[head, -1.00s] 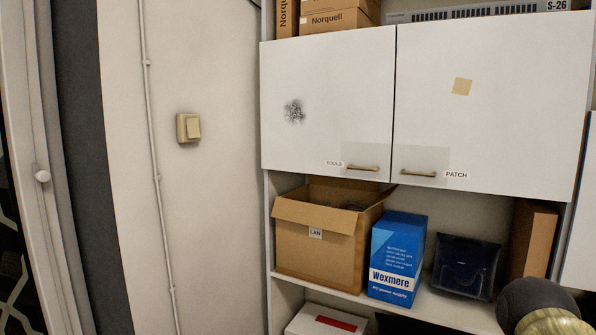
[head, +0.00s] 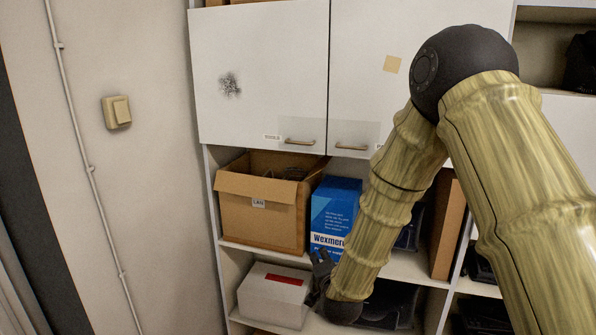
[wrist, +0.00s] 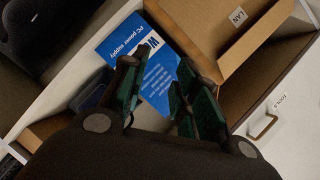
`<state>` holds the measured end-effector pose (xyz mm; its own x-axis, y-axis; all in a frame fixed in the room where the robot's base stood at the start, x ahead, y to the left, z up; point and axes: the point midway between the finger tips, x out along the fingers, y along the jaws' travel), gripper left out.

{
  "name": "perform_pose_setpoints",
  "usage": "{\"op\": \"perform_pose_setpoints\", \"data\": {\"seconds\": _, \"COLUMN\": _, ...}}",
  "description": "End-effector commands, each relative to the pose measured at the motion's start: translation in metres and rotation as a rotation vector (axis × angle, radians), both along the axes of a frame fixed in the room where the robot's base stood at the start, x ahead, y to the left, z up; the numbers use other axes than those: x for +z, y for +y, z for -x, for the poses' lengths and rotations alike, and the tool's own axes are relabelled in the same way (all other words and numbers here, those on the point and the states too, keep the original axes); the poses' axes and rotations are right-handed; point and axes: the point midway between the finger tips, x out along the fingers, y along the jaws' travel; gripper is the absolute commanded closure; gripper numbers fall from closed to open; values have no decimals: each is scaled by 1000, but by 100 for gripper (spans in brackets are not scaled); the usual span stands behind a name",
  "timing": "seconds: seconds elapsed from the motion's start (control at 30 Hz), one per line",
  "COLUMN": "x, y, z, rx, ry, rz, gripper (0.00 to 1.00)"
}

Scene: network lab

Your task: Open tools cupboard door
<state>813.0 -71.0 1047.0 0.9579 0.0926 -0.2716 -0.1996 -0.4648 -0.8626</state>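The tools cupboard door (head: 262,75) is white and shut, at the upper left of the shelving in the head view. Its TOOLS label and bar handle (head: 299,142) are at its lower right corner. The handle also shows in the wrist view (wrist: 264,127), at the right edge. My gripper (head: 322,262) is below the handle, in front of the blue box, and partly hidden by my arm in the head view. In the wrist view my gripper (wrist: 156,88) has its fingers apart with nothing held between them. It is apart from the handle.
The patch door (head: 358,95) is shut beside the tools door, with its own handle (head: 352,147). Below stand an open LAN carton (head: 262,215), a blue Wexmere box (head: 335,205) and a white box (head: 272,295). The wall at left with a light switch (head: 117,112) is clear.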

Motion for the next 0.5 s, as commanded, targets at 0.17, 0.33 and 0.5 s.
{"op": "perform_pose_setpoints", "data": {"seconds": 0.17, "x": 154, "y": 33, "z": -42, "rx": -34, "ry": -227, "rz": -222, "gripper": 70}}
{"op": "perform_pose_setpoints", "data": {"seconds": 0.33, "x": 240, "y": 52, "z": -53, "rx": -35, "ry": -354, "rz": -368, "gripper": 70}}
{"op": "perform_pose_setpoints", "data": {"seconds": 0.5, "x": 274, "y": 59, "z": -57, "rx": -31, "ry": -403, "rz": -428, "gripper": 70}}
